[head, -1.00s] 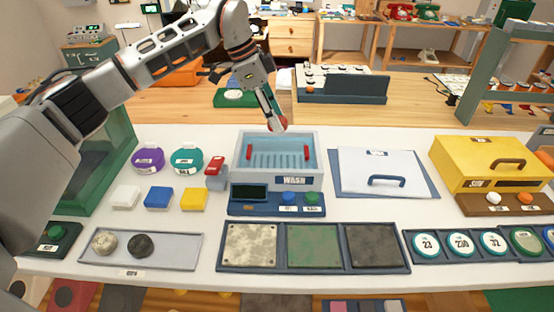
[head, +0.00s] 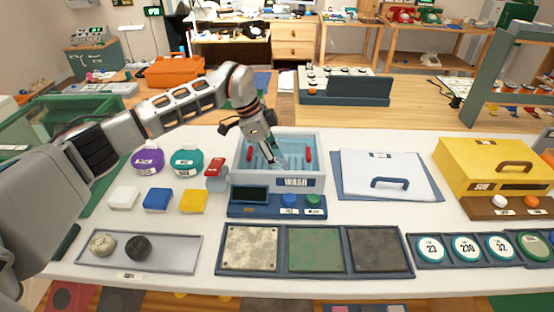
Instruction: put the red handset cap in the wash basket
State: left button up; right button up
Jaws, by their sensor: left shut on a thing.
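The wash basket (head: 318,172) is a pale blue open tub with two red handles and a WASH label, in the middle of the table. My left gripper (head: 272,163) reaches down into its opening from above, between the handles. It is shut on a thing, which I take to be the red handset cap. The cap is barely discernible at the fingertips now; a reddish piece showed there earlier. I cannot tell whether it touches the basket floor. My right gripper is not in view.
A control box (head: 262,207) with blue and green buttons stands before the basket. A grey block with a red top (head: 216,172) is close on its left. A white lid-like panel with a blue handle (head: 385,172) lies to the right, and a yellow box (head: 480,165) beyond it.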

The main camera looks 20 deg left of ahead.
pick_arm(q)
jog(key=o, duration=1)
jog(key=shift+c, duration=0.2)
jog(key=shift+r, duration=0.1)
jog(key=p+v, duration=0.1)
jog(key=v, duration=1.1)
jog(key=shift+r, duration=0.2)
